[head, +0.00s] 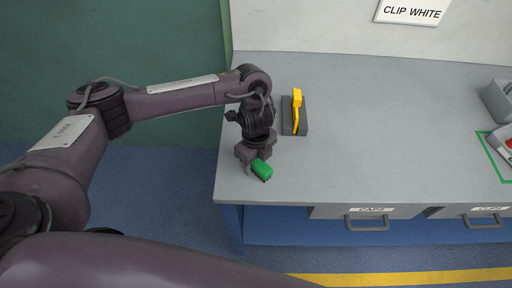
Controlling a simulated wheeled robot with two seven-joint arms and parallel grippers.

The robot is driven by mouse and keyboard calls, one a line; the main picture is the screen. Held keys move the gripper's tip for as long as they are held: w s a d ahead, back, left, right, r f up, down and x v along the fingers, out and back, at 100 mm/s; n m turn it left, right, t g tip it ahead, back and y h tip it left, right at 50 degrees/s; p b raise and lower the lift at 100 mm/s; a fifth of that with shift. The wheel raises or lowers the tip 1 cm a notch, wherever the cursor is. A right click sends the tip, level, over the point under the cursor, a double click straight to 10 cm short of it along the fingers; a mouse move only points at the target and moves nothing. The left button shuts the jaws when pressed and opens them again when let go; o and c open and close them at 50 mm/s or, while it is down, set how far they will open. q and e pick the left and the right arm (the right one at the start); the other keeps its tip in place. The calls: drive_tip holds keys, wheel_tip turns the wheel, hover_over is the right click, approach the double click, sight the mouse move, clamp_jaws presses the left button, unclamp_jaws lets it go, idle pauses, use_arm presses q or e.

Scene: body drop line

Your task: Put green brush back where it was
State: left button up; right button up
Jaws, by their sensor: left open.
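The green brush (262,169) is near the left front corner of the grey bench (400,125), with its dark underside partly showing. My left gripper (257,156) points down at the bench just behind the brush, with its fingers open. The brush sits right at the fingertips in the picture; I cannot tell whether they touch it. Part of the brush may be hidden by the fingers. My right gripper is not in view.
A yellow-handled tool (297,105) rests on a dark grey block (303,122) just right of my left gripper. At the right edge are a grey bin (498,98) and a green-outlined area (494,158) with a tray. Drawers (367,212) line the bench front. The bench middle is clear.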

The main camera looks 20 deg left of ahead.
use_arm(q)
wheel_tip(320, 180, up, 11)
drive_tip(key=p, duration=0.1)
drive_tip(key=shift+r, duration=0.2)
drive_tip(key=shift+f, duration=0.1)
idle(0.5)
